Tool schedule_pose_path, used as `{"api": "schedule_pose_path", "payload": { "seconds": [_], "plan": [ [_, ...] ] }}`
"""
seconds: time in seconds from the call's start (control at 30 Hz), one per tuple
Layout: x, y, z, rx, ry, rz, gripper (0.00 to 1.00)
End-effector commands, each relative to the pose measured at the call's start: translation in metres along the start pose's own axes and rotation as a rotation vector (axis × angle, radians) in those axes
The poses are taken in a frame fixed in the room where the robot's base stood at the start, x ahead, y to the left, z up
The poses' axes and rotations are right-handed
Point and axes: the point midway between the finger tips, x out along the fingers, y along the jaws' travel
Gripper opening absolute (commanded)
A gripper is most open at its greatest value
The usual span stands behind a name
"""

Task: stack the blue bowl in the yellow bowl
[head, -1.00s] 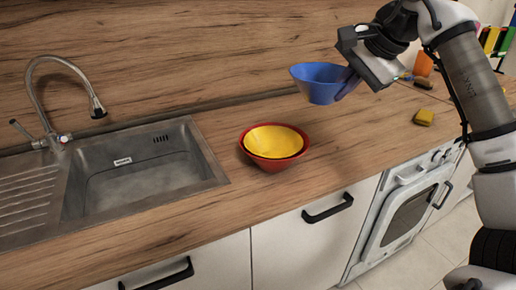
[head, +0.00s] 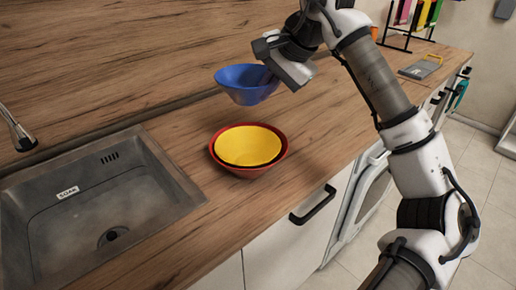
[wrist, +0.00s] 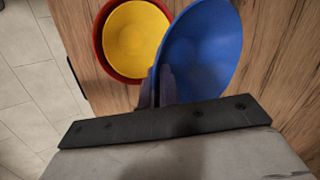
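The blue bowl (head: 247,86) is held in the air above the counter, roughly upright in the head view. My gripper (head: 268,76) is shut on its right rim; in the wrist view the fingers (wrist: 157,88) pinch the wall of the blue bowl (wrist: 204,50). The yellow bowl (head: 248,146) sits nested inside a red bowl (head: 250,173) on the counter, below the blue bowl and slightly nearer the camera. In the wrist view the yellow bowl (wrist: 133,38) lies left of the blue bowl, which hides part of its right side.
A sink (head: 100,200) with a tap (head: 18,135) is at the left. The wooden counter (head: 330,110) is clear right of the bowls. A rack with coloured boards (head: 420,15) and a grey board (head: 420,68) are at the far right. A wooden splashback (head: 120,50) stands behind.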

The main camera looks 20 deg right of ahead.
Motion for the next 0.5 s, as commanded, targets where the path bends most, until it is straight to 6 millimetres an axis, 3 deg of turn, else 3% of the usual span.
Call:
{"api": "schedule_pose_path", "payload": {
  "seconds": [0.3,0.5],
  "plan": [
    [0.07,0.043,0.001,0.003,-0.003,-0.003,0.0],
    [0.093,0.057,0.001,0.0,-0.001,-0.003,0.0]
  ]
}}
